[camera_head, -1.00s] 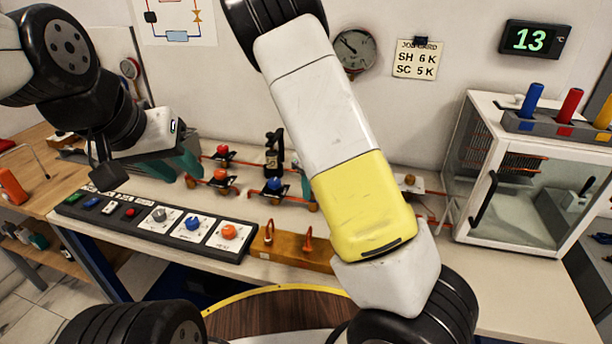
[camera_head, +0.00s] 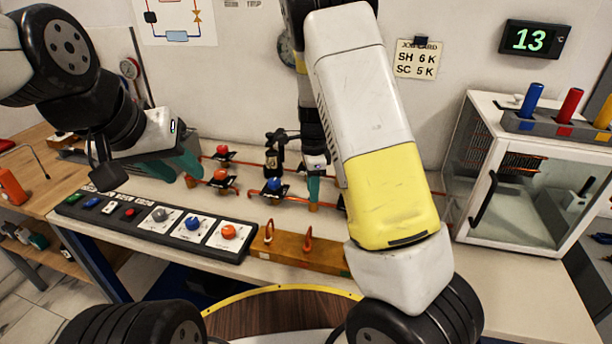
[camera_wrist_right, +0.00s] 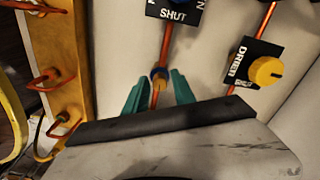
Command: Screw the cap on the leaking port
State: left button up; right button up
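I cannot tell whether the blue part is the cap. In the head view my right gripper (camera_head: 314,188) points down at the pipework behind my forearm, near a brass fitting (camera_head: 313,207). My left gripper (camera_head: 180,168) hangs above the bench at the left, fingers apart, with nothing seen in it. No leak is visible.
Red-handled valves (camera_head: 221,174) and a blue-handled valve (camera_head: 273,185) stand left of my right gripper. A yellow drier knob (camera_wrist_right: 267,71) is close by. The control panel (camera_head: 150,222) and wooden block (camera_head: 290,250) line the front. A glass cabinet (camera_head: 520,190) stands right.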

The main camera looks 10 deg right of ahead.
grip_shut()
jog(key=shift+m, duration=0.9)
jog(key=o, duration=0.6)
grip_release()
notch_tip(320, 180, up, 8)
jog(key=shift+f, duration=0.1)
jog(key=s+d+r+n+t, duration=0.1)
jog(key=s+r+n+t, duration=0.1)
jog(key=s+r+n, duration=0.3)
jog(key=s+d+r+n+t+y, duration=0.1)
jog(key=s+r+n+t, duration=0.1)
jog(key=s+r+n, duration=0.4)
jog(key=s+d+r+n+t+y, duration=0.1)
jog(key=s+r+n, duration=0.5)
jog(key=s, duration=0.6)
jog(key=shift+s+r+n+t, duration=0.15)
jog(key=shift+n+t, duration=0.1)
jog(key=shift+n, duration=0.45)
jog(key=shift+s+n+t, duration=0.1)
jog(key=shift+n+t, duration=0.15)
jog(key=shift+n, duration=0.45)
